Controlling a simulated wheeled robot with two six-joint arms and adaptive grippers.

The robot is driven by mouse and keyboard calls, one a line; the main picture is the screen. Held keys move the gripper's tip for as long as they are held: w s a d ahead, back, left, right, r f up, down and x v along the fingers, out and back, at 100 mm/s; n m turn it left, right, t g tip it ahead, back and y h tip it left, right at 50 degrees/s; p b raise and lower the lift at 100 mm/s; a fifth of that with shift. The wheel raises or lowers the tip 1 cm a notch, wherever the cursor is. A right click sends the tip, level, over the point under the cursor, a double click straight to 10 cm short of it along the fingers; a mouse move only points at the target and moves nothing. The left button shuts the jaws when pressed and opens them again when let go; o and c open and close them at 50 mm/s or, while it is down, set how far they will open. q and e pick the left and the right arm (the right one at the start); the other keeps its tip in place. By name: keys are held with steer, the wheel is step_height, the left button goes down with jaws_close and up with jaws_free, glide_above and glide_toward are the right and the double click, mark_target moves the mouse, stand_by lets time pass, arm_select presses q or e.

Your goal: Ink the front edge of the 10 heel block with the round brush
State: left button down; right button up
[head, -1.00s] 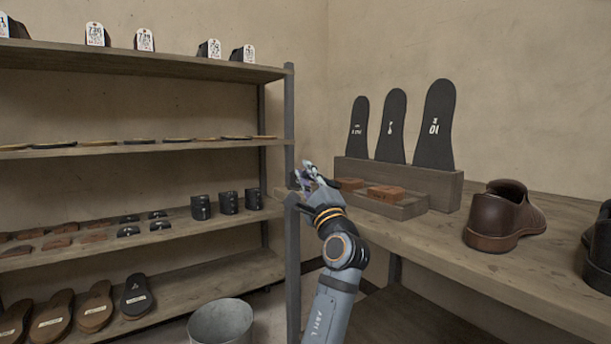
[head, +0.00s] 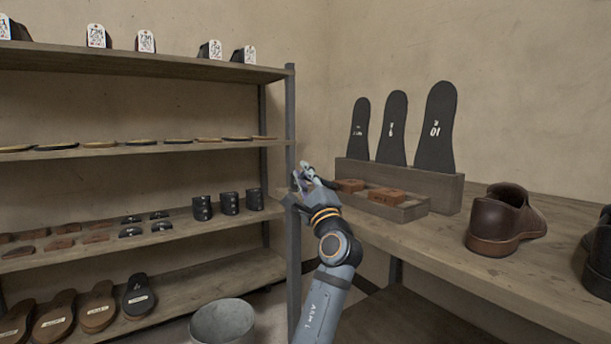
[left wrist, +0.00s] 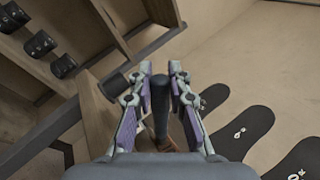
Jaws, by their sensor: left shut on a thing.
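My left gripper (head: 310,180) is over the near left end of the bench, beside the tray of heel blocks. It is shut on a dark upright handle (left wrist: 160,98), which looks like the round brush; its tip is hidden. Two brown heel blocks, one at the left (head: 350,185) and one at the right (head: 386,196), sit in the tray (head: 405,212). No number is readable on them. A dark round pot-like thing (left wrist: 114,84) stands just left of the fingers in the left wrist view. My right gripper is out of view.
Several black sole patterns stand in a wooden rack (head: 448,186) behind the tray; one (head: 436,130) reads 10. A brown shoe (head: 497,218) stands on the bench to the right. A shelf post (head: 291,235) rises close left of my arm. A grey bucket (head: 221,325) stands below.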

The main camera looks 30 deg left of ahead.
arm_select(q)
steer(key=shift+w+a, duration=0.15)
steer(key=shift+a, duration=0.2)
steer(key=shift+d, duration=0.1)
steer(key=shift+s+d, duration=0.4)
steer(key=shift+d, duration=0.35)
steer(key=shift+d, duration=0.1)
steer(key=shift+s+d+p, duration=0.3)
steer(key=shift+s+d, duration=0.05)
steer(key=shift+d, duration=0.4)
steer(key=shift+d, duration=0.1)
